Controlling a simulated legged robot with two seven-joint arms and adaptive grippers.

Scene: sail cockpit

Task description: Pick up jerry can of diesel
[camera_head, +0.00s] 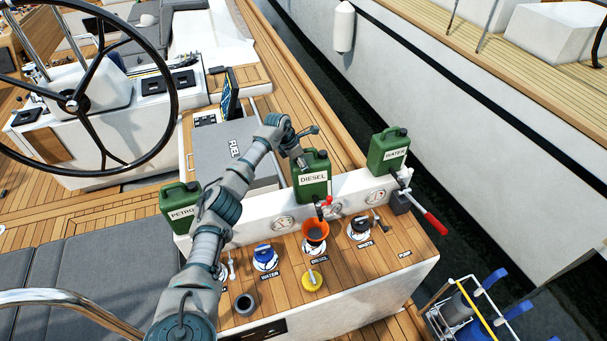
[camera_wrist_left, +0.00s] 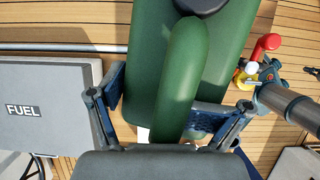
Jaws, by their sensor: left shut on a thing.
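The green diesel jerry can (camera_head: 311,181), with a white DIESEL label, is upright at the back edge of the white console in the head view. My left gripper (camera_head: 297,152) reaches it from the left at its top. In the left wrist view the can's green body (camera_wrist_left: 233,60) and handle (camera_wrist_left: 182,85) fill the middle. The left gripper's fingers (camera_wrist_left: 160,112) are on either side of the handle, shut on it. Whether the can is lifted or rests on the ledge, I cannot tell. My right gripper is not in view.
A green petrol can (camera_head: 180,208) stands left and a green water can (camera_head: 388,151) right. A red-handled lever (camera_head: 434,221) sticks out right. A grey FUEL box (camera_head: 236,150) lies behind.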

